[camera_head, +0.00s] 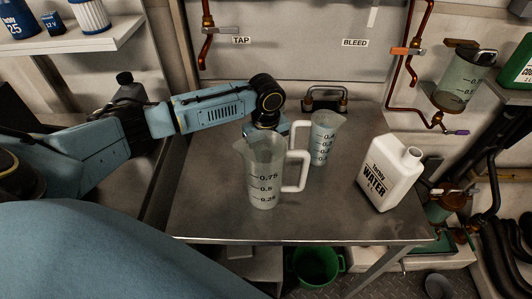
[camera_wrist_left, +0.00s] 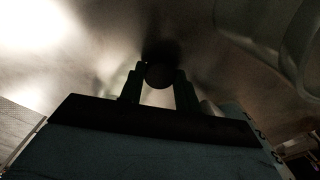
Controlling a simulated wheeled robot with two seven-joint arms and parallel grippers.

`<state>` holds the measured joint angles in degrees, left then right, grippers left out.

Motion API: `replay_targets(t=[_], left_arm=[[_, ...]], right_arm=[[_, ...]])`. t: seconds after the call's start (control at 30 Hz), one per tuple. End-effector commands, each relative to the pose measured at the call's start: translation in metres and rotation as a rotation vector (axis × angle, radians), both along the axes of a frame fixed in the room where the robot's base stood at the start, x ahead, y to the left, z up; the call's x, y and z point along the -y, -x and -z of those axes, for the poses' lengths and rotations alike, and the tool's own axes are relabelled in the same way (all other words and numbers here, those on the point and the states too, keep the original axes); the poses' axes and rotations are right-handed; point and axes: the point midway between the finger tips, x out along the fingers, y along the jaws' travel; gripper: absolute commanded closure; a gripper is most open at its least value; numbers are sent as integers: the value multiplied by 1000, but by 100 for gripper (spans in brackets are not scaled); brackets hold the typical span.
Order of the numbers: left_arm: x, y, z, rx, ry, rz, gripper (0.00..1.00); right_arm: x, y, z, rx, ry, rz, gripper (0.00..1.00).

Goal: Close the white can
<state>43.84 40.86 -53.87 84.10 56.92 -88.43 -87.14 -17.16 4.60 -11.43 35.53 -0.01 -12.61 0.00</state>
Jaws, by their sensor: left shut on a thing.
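The white can (camera_head: 391,174) labelled WATER stands on the right of the metal table, slightly turned. Its round spout (camera_head: 412,154) at the top looks open, with no cap on it. My left gripper (camera_wrist_left: 160,78) is low over the metal surface, shut on a small dark round thing (camera_wrist_left: 159,76), which looks like a cap but is too dark to be sure. In the head view the fingers are mostly hidden behind the front measuring jug (camera_head: 264,180). The gripper is left of the can and well apart from it. My right gripper is not in view.
A second measuring jug (camera_head: 325,145) stands between my left gripper and the can. The metal table (camera_head: 320,218) is clear at its front. Copper pipes (camera_head: 393,95) run along the back right wall. A green bucket (camera_head: 315,264) is below the table.

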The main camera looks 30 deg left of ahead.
Motion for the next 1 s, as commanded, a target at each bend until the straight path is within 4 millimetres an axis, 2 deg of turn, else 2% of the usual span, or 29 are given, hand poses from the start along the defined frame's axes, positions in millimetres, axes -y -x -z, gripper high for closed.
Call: replay_targets(t=[0.3,0.43,0.6,1.0], left_arm=[[0,-1,-64,5,1,0,92],[0,-1,-83,3,1,-1,92],[0,-1,-93,3,1,-2,92],[0,-1,-96,2,1,-1,92]], right_arm=[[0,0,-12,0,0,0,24],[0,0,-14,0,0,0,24],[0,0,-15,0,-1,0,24],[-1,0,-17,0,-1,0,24]])
